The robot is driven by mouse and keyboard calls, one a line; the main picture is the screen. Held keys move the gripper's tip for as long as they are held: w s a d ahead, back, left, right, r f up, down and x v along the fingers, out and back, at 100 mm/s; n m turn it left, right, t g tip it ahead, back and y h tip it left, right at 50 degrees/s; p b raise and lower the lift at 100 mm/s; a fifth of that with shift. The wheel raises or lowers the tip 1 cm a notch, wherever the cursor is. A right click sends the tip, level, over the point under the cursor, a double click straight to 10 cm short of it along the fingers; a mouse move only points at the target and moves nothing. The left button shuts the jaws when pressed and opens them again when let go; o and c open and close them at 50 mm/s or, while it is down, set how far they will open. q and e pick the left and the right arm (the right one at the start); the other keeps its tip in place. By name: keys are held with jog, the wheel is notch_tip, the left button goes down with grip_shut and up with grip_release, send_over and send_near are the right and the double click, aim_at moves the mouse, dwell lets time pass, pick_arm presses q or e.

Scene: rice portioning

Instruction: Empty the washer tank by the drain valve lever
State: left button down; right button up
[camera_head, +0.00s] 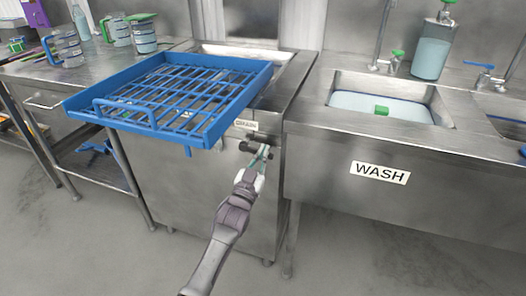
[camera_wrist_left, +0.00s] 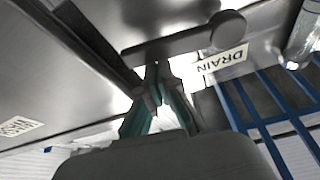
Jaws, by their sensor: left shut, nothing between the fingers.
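The drain valve lever is a dark grey bar with a round knob on the front of the steel washer cabinet (camera_head: 210,185), just below the DRAIN label (camera_head: 246,124). In the left wrist view the lever (camera_wrist_left: 180,43) crosses above the fingertips, with the DRAIN label (camera_wrist_left: 222,65) beside it. My left gripper (camera_head: 263,154) is at the lever in the head view. Its green-sided fingers (camera_wrist_left: 157,70) are shut with nothing between them, tips close to the bar; I cannot tell whether they touch it. The tank's inside is mostly hidden by the blue rack.
A blue wire rack (camera_head: 145,122) rests on the washer top and overhangs its front. A wash sink (camera_head: 450,122) holding pale water and a green block (camera_head: 381,110) is at the right, with a soap bottle (camera_head: 430,58) behind. Jugs (camera_head: 66,50) stand on the left table.

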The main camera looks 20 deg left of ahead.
pick_arm(q)
jog(key=shift+f+m, duration=0.3)
jog(key=shift+m, duration=0.2)
jog(key=shift+f+h, duration=0.1)
jog(key=shift+h, duration=0.3)
pick_arm(e)
jog(key=shift+w+r, duration=0.2)
pick_arm(q)
jog(key=shift+f+m, duration=0.1)
jog(key=shift+m, duration=0.3)
jog(key=a+f+m+g+h+p, duration=0.1)
jog(key=a+f+m+g+h, duration=0.2)
jog(key=m, duration=1.5)
jog(key=shift+a+f+g+h+p, duration=0.35)
jog(key=shift+a+f+g, duration=0.7)
jog(key=shift+f, duration=0.8)
pick_arm(e)
jog(key=shift+s+d+f, duration=0.15)
jog(key=shift+s+f, duration=0.85)
jog(key=shift+f, duration=0.05)
jog(key=shift+s+d+f, duration=0.1)
jog(key=shift+s+f, duration=0.9)
jog(key=shift+s, duration=0.1)
